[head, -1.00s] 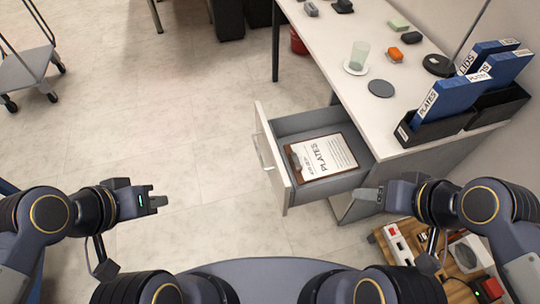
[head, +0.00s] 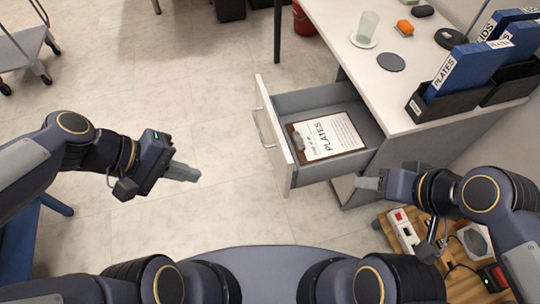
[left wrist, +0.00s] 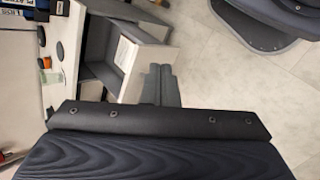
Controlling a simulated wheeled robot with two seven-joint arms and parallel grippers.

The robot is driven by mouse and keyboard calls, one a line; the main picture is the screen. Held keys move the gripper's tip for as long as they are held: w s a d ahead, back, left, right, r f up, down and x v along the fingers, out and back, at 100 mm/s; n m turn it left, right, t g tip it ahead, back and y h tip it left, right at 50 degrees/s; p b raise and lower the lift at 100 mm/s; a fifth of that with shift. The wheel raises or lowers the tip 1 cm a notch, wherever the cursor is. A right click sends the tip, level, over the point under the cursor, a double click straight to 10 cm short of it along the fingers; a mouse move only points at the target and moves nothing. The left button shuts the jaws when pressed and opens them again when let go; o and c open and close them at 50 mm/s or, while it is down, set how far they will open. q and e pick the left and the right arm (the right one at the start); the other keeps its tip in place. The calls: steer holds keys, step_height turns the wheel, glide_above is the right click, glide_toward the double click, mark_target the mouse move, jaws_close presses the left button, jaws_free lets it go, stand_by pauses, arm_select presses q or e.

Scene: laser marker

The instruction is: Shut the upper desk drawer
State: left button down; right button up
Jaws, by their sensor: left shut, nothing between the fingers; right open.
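The upper desk drawer (head: 284,142) stands pulled out from the desk, its white front facing left with a bar handle (head: 262,127). My right gripper (head: 360,183) is open, close to the desk's front side, just below and right of the drawer.
The desk top (head: 400,95) holds a glass on a coaster (head: 364,36), a dark disc (head: 391,62) and blue binders (head: 465,72) in black holders. A wooden board with several items (head: 415,235) stands at lower right. The floor left of the drawer is clear.

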arm_select(q)
steer(key=w+d+f+n+g+h+b, duration=0.1)
steer(key=w+d+f+n+h+b, duration=0.1)
steer(key=w+f+n+h+b, duration=0.3)
steer(key=w+d+f+n+b, duration=0.1)
steer(key=w+f+b, duration=0.15)
steer(key=f, duration=0.45)
steer(key=n+t+h+b, duration=0.4)
steer(key=n+b, duration=0.1)
steer(key=n, duration=0.4)
glide_toward(281, 146)
steer(key=b+x, duration=0.1)
steer(key=x, duration=0.1)
steer(key=b+x, duration=0.1)
steer(key=x, duration=0.1)
steer(key=f+b+x, duration=0.1)
steer(key=x, duration=0.2)
steer(key=shift+w+a, duration=0.1)
steer(key=shift+w, duration=0.05)
steer(key=shift+r, duration=0.1)
arm_select(e)
step_height(281, 146, down, 18)
steer(key=shift+r, duration=0.15)
steer(key=shift+d, duration=0.15)
